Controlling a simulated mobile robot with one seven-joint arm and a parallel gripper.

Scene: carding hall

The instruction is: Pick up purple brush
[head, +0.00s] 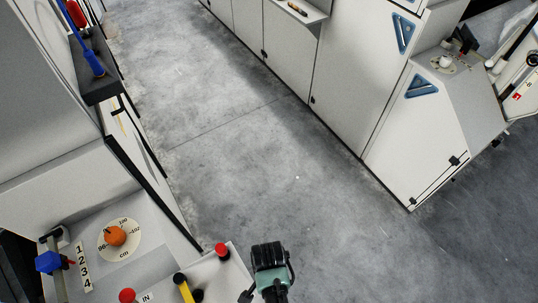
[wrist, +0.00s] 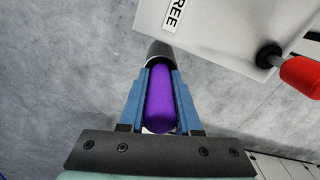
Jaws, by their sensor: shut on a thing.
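The purple brush (wrist: 160,102) shows in the wrist view as a rounded purple handle with a dark grey part at its far end. My gripper (wrist: 159,74) has its two blue fingers closed on either side of the handle. The brush is held over the grey floor beside a pale machine panel. In the head view my wrist is at the bottom centre, and I cannot make out the brush there.
A machine panel with an orange dial knob (head: 115,236) and a red knob (head: 222,250) stands at the lower left. A dark shelf (head: 102,88) holds a blue-handled item (head: 93,62). White cabinets (head: 362,80) line the right. The grey floor (head: 235,140) between is clear.

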